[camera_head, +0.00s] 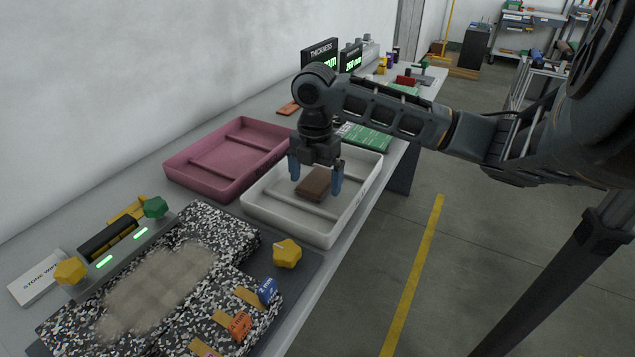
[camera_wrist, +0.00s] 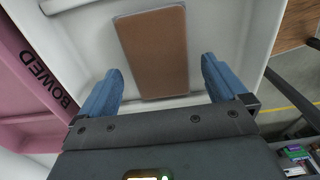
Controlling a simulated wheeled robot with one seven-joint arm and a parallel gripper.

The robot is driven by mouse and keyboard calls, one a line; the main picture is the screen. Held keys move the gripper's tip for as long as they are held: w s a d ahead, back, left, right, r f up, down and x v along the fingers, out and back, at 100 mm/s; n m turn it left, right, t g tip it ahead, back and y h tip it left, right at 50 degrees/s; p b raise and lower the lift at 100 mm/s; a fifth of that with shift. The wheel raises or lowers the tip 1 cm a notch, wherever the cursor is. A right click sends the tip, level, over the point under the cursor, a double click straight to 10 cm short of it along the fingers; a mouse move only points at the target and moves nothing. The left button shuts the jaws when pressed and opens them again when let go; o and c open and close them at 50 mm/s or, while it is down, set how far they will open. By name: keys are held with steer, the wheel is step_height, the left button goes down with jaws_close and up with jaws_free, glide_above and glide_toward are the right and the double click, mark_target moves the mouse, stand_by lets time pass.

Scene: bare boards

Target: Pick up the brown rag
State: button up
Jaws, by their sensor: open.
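The brown rag (camera_head: 314,184) looks like a flat, folded rectangular piece. It lies on the floor of a white tray (camera_head: 259,210). In the wrist view the rag (camera_wrist: 155,50) sits ahead of and between the two blue fingers, slightly tilted. My gripper (camera_head: 315,178) is open and points down over the tray, with one finger on each side of the rag in the head view. The fingers (camera_wrist: 161,78) have a clear gap and hold nothing. I cannot tell exactly how high the fingertips are above the tray floor.
A pink tray (camera_head: 215,190) stands to the left of the white one. Nearer lies a speckled stone slab (camera_head: 215,222) with a dusty beige patch, yellow knobs (camera_head: 287,253) and small tags. A green board (camera_head: 368,138) and displays (camera_head: 320,52) are behind.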

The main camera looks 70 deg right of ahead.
mark_target(315, 182)
steer(key=shift+f, duration=0.35)
steer(key=shift+c, duration=0.2)
steer(key=c, duration=1.1)
steer(key=shift+r, duration=0.1)
steer(key=shift+r, duration=0.65)
step_height(315, 182, up, 3)
steer(key=shift+f, duration=0.1)
steer(key=s+d+r, duration=0.1)
steer(key=s+r, duration=0.1)
steer(key=s, duration=0.1)
steer(key=s+d+r+b, duration=0.1)
steer(key=s+d+r, duration=0.1)
steer(key=s, duration=0.2)
steer(key=s+d+r+b, duration=0.1)
steer(key=s+r, duration=0.1)
steer(key=s, duration=0.1)
steer(key=shift+s+d+r, duration=0.25)
steer(key=shift+s+r, duration=0.1)
steer(key=shift+s, duration=0.05)
